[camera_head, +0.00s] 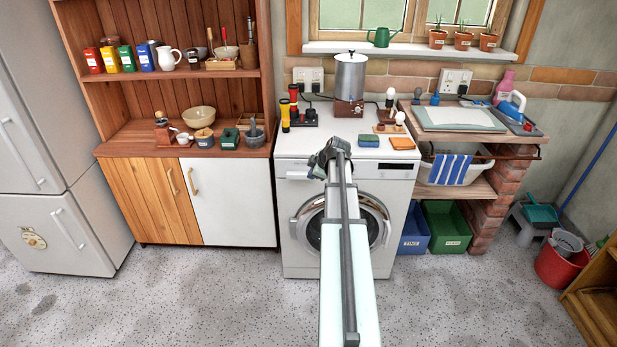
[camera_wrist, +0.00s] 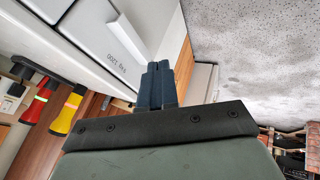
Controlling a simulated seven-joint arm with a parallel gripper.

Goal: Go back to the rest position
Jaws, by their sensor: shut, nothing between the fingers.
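My gripper (camera_head: 330,150) is raised in front of the white washing machine (camera_head: 296,232), near its top front edge in the head view. My arm reaches toward it from the bottom of that view. In the wrist view the two dark fingers of the gripper (camera_wrist: 158,68) lie side by side and touch, with nothing between them. They point toward a white panel. The fingertips are too small to make out in the head view.
A wooden cupboard (camera_head: 150,200) stands left, a brick plinth (camera_head: 497,185) right. The speckled floor (camera_head: 200,300) is clear in front.

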